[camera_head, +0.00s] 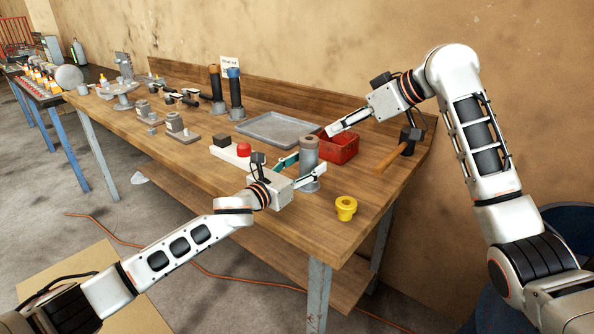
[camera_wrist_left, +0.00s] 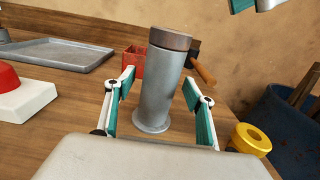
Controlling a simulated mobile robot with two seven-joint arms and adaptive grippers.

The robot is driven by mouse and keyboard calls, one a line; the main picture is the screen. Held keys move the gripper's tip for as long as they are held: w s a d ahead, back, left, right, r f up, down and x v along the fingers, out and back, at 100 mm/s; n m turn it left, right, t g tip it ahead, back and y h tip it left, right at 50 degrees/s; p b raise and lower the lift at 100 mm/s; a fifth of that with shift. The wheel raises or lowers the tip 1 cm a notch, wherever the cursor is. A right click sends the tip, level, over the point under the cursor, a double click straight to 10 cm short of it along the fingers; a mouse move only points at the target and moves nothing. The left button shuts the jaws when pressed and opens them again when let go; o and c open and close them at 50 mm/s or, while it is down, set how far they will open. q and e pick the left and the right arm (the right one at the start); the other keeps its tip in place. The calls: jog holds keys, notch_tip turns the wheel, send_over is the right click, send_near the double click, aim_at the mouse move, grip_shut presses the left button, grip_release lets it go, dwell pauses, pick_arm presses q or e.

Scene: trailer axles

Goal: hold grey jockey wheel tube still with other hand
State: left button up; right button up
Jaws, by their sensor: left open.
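The grey jockey wheel tube (camera_head: 310,155) stands upright on a round flange near the table's front right, with a brownish top end. In the left wrist view the tube (camera_wrist_left: 160,85) is in the middle, between the teal-padded fingers. My left gripper (camera_head: 302,170) is open, one finger on each side of the tube; gaps show beside the tube in the wrist view. My right gripper (camera_head: 345,122) is above the red bin, beyond the tube and apart from it. Only one of its fingers shows clearly, so its opening cannot be told.
The red bin (camera_head: 340,150) and grey tray (camera_head: 272,128) lie behind the tube. A mallet (camera_head: 393,156) is at the right edge. A yellow flanged piece (camera_head: 346,207) is in front on the right. A white box with a red button (camera_head: 243,150) is to the left.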

pick_arm(q)
jog(key=shift+w+d, duration=0.45)
jog(key=shift+w, duration=0.15)
grip_shut()
jog(key=c, duration=1.2)
grip_release()
jog(key=shift+c, duration=1.4)
